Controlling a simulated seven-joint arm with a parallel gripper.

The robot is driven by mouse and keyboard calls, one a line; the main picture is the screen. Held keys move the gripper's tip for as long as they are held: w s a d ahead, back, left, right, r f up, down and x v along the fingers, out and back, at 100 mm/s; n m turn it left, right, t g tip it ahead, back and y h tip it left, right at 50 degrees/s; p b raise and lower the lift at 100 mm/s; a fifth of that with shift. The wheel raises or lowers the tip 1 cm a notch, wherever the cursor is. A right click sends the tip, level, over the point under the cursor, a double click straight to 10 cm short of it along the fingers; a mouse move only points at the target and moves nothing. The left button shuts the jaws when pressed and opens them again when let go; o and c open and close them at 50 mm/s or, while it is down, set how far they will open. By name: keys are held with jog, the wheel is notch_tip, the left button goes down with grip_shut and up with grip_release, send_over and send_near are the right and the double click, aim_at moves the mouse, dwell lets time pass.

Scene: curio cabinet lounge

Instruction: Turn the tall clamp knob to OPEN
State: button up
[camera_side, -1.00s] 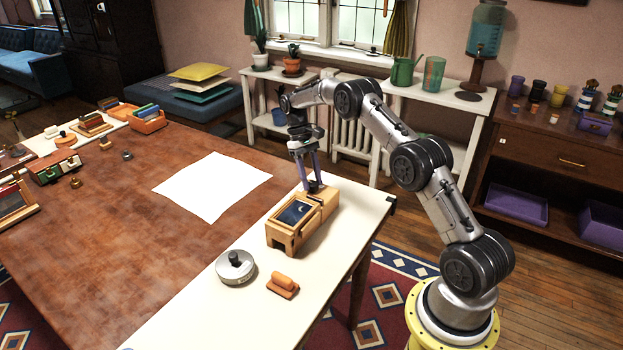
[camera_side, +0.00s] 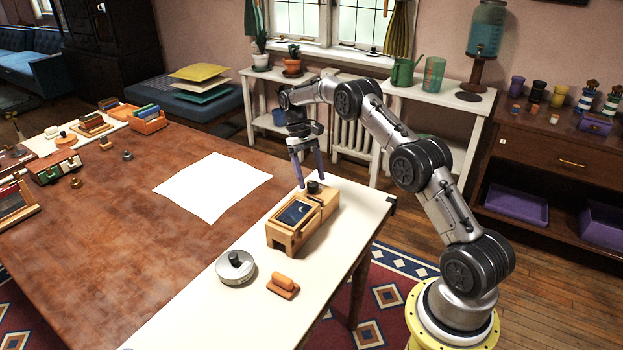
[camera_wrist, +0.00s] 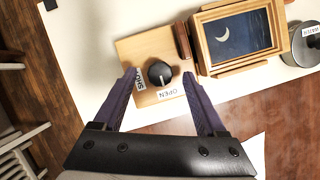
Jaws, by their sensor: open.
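The clamp knob (camera_wrist: 160,73) is dark and round, on a pale wooden block (camera_wrist: 125,47) in the wrist view. A light line on the knob points down the picture, toward the OPEN label (camera_wrist: 172,92). A second label (camera_wrist: 140,80) sits left of the knob; I cannot read it surely. In the side view the knob (camera_side: 313,187) stands on the back end of the wooden device. My gripper (camera_wrist: 159,74) is open, with one purple finger on each side of the knob and gaps between. In the side view my gripper (camera_side: 311,180) is above the block.
A wooden frame with a moon picture (camera_side: 296,213) adjoins the knob's block. A round grey weight (camera_side: 236,268) and an orange-handled stamp (camera_side: 283,286) lie nearer on the white strip. White paper (camera_side: 213,187) lies on the brown table.

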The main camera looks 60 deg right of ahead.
jog(key=a+v, duration=0.1)
jog(key=v, duration=0.5)
jog(key=shift+d+r, duration=0.3)
jog(key=shift+d, duration=0.25)
jog(key=shift+w, duration=0.1)
